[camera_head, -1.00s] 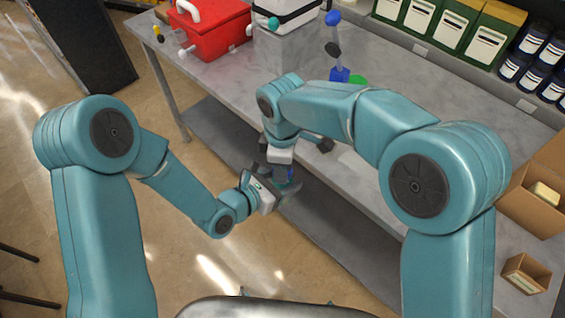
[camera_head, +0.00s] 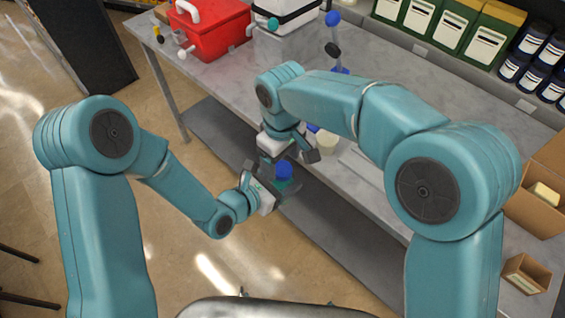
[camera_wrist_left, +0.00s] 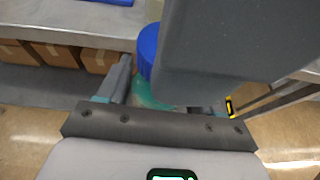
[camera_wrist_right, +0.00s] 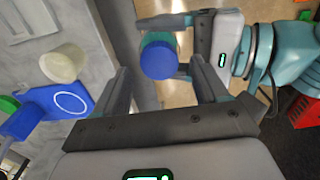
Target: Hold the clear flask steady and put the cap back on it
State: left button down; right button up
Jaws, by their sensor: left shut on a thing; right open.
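The clear flask looks teal-tinted (camera_wrist_left: 148,95) and is held between the fingers of my left gripper (camera_head: 271,190). A blue cap (camera_head: 284,170) sits at the top of the flask; it also shows in the left wrist view (camera_wrist_left: 148,48) and from above in the right wrist view (camera_wrist_right: 159,60). Whether it is fully seated cannot be told. My right gripper (camera_wrist_right: 167,85) is open, with its fingers apart on either side of the cap in its view and not visibly touching it. A large grey gripper part hides much of the flask in the left wrist view.
The grey table (camera_head: 205,88) runs beside the grippers. A cream cup (camera_wrist_right: 62,62) and a blue piece with a white ring (camera_wrist_right: 60,105) stand near its edge. A red box (camera_head: 212,28) is at the back left; an open carton (camera_head: 535,205) is at the right.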

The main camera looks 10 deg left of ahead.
aim_at(282, 184)
notch_tip(282, 184, up, 2)
jog(key=shift+r, duration=0.1)
jog(key=shift+c, duration=1.3)
notch_tip(282, 184, up, 3)
jog(key=shift+r, duration=0.15)
jog(key=shift+f, duration=4.05)
